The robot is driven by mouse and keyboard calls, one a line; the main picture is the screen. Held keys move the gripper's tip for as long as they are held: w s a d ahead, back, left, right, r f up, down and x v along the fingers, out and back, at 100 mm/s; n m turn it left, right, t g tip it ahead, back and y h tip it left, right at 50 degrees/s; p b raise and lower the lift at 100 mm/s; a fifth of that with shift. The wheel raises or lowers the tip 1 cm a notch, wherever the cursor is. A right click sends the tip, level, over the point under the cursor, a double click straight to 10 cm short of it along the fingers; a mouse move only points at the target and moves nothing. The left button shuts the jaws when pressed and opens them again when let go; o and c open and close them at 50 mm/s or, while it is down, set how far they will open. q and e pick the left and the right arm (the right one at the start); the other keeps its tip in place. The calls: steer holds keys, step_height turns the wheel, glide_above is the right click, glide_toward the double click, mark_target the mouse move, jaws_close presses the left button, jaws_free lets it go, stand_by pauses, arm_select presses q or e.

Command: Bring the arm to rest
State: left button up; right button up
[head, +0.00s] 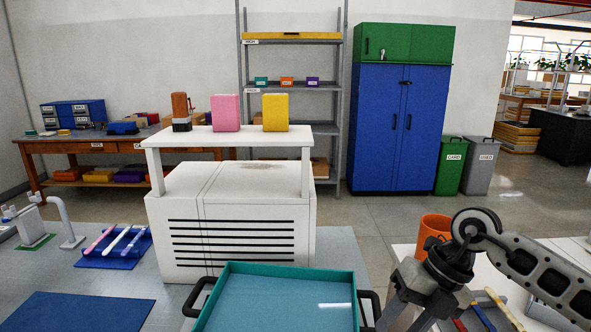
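My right arm (535,265) comes in from the right, with its dark wrist (450,265) bent downward. The grey gripper end (402,305) hangs beside the right side of the teal tray (290,268), near the tray's black handle. Its fingertips are not clearly visible at the bottom edge, so I cannot tell whether it is open or holding anything. My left arm and gripper are not in view.
An orange cup (432,232) stands just behind my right wrist. A tray with coloured sticks (497,303) lies below the arm. A white machine (235,230) stands behind the teal tray. A blue mat (80,311) at the lower left is bare.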

steer(key=s+a+r+m+t+y, duration=0.1)
steer(key=s+a+m+t+y, duration=0.15)
steer(key=a+y, duration=0.5)
steer(key=s+a+r+m+t+y, duration=0.2)
steer(key=a+m+y, duration=0.2)
steer(key=a+y, duration=0.4)
steer(key=w+d+f+m+t+h, duration=0.1)
steer(key=d+f+m+t+h, duration=0.4)
steer(key=m, duration=0.4)
steer(key=d+f+m+t+h, duration=0.2)
steer(key=f+m+t+h, duration=0.4)
steer(key=m, duration=0.3)
steer(key=s+d+f+m+g+h, duration=0.2)
steer(key=s+d+f+m+h, duration=0.1)
steer(key=s+f, duration=0.3)
steer(key=s+d+f+m+g+h, duration=0.3)
steer(key=s+f+m, duration=0.3)
steer(key=f, duration=0.4)
steer(key=shift+s+d+h, duration=0.45)
steer(key=shift+s+h, duration=0.1)
